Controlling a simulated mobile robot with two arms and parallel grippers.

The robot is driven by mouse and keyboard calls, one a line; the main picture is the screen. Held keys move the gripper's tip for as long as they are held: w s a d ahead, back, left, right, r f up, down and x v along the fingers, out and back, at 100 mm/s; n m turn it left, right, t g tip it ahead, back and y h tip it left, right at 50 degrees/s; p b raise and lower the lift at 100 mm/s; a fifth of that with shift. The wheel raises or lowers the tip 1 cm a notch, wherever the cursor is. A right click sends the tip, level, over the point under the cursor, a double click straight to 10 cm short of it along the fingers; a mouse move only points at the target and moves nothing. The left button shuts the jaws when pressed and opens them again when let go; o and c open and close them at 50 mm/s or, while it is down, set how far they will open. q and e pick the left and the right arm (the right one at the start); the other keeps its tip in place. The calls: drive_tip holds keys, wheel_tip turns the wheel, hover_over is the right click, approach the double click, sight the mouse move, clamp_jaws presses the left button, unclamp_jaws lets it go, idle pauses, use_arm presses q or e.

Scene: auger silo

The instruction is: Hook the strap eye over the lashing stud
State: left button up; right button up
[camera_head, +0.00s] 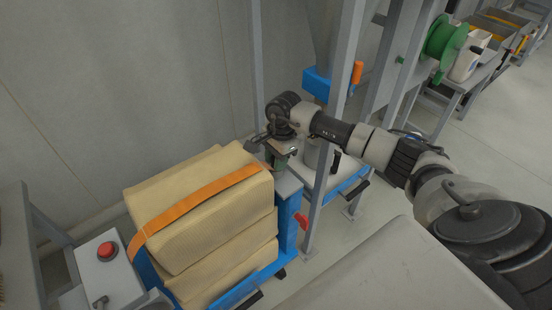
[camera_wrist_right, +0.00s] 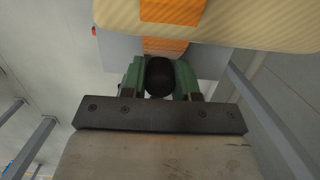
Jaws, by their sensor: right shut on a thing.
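An orange strap (camera_head: 200,203) lies across the top of the stacked tan sacks (camera_head: 215,235) in the head view. Its right end reaches the sack edge beside my right gripper (camera_head: 281,159). The wrist view shows the strap (camera_wrist_right: 165,46) just beyond the fingers. My right gripper (camera_wrist_right: 160,80), with green fingers, is shut on a dark rounded knob (camera_wrist_right: 160,76). I cannot tell whether this knob belongs to the strap's end. The strap eye and the lashing stud cannot be made out; the gripper covers that area. My left gripper is not in view.
The sacks stand on a blue trolley (camera_head: 285,235). A grey upright post (camera_head: 335,120) rises close to the right of my gripper. A red button box (camera_head: 107,260) stands at lower left. A green reel (camera_head: 443,40) and bench are at upper right.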

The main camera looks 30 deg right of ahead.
drive_tip(key=shift+f, duration=0.1)
drive_tip(key=o, duration=1)
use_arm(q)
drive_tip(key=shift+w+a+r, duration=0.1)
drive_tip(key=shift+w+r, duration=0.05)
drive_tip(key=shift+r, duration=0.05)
